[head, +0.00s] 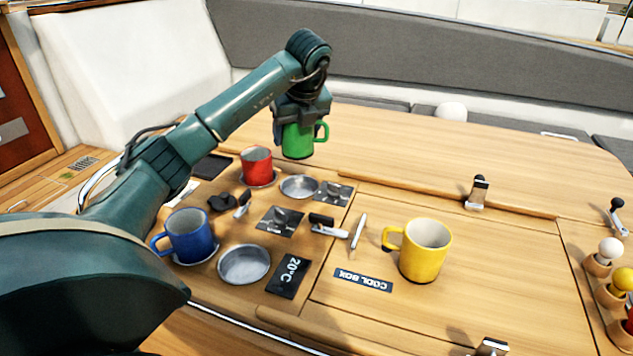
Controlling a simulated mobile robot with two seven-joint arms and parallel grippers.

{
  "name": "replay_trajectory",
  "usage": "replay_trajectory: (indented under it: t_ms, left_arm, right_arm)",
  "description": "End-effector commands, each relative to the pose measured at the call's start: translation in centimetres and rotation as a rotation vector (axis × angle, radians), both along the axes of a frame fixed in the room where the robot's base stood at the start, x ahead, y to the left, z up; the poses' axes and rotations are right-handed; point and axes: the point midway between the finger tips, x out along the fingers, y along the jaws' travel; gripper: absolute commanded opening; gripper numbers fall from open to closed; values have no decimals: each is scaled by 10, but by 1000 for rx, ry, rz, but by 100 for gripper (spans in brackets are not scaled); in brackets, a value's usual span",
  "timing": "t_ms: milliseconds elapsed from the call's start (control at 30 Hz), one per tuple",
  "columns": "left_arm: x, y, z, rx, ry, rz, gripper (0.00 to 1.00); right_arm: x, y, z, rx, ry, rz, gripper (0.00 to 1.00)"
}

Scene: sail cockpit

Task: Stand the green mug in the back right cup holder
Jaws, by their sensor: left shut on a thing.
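My left gripper (301,112) points down and is shut on the green mug (299,143). The mug hangs upright in the air, its handle to the right, and appears above and behind the back right cup holder (300,187). That holder is a round metal recess and is empty. The gripper's fingers are partly hidden against the mug. My right gripper is not in view.
A red mug (257,165) stands in the back left holder and a blue mug (188,236) in the front left one. The front right holder (244,264) is empty. A yellow mug (425,250) stands on the table. Latches and a pen-like object lie between.

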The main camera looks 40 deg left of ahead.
Motion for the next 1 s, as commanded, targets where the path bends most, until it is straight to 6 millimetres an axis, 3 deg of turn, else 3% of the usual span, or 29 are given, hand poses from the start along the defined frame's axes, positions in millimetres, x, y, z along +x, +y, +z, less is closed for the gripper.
replay_trajectory:
  t_ms: [133,400,800,1000]
  left_arm:
    - [-1,0,-11,1,4,-1,41]
    - [-1,0,-56,0,2,-1,41]
    - [-1,0,-99,-1,1,-2,41]
    - [0,0,-100,0,0,-1,41]
  right_arm:
    - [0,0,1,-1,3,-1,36]
    - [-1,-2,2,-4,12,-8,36]
    - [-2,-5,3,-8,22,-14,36]
    - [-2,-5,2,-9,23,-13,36]
